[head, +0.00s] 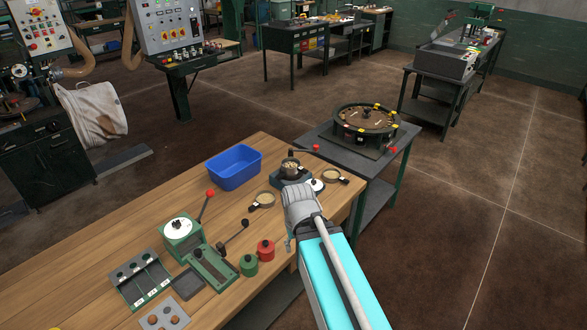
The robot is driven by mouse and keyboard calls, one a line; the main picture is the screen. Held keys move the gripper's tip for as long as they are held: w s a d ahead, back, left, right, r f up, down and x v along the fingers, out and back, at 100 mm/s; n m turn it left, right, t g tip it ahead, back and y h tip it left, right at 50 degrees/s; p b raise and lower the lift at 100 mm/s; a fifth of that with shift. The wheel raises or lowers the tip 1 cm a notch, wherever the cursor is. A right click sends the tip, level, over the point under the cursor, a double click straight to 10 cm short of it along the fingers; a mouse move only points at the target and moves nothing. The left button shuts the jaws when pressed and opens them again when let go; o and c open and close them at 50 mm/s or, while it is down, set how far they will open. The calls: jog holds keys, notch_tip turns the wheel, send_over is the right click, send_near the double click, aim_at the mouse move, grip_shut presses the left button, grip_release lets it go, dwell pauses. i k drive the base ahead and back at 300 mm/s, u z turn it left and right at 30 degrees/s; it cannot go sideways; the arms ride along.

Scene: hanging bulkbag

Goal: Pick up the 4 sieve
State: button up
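Two small round sieve-like pans with dark rims and short handles lie on the wooden workbench. One pan (263,199) is left of my arm's grey end, and the other pan (331,175) is to its right, near the bench's far corner. No number is readable on either, so I cannot tell which is the 4 sieve. The grey end of my arm, with my gripper (300,207), is over the bench's right edge, apart from both pans in the picture. Its fingers cannot be made out, and nothing shows held.
On the workbench (110,236) are a blue bin (233,167), a small device with a cup (290,170), a green lever press (182,236), red and green pots (265,250) and a compartment tray (138,278). A round fixture (364,118) stands on a side table. Open floor lies right.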

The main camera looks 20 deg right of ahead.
aim_at(289, 164)
jog(key=u, duration=0.1)
jog(key=i, duration=1)
jog(key=z, duration=0.1)
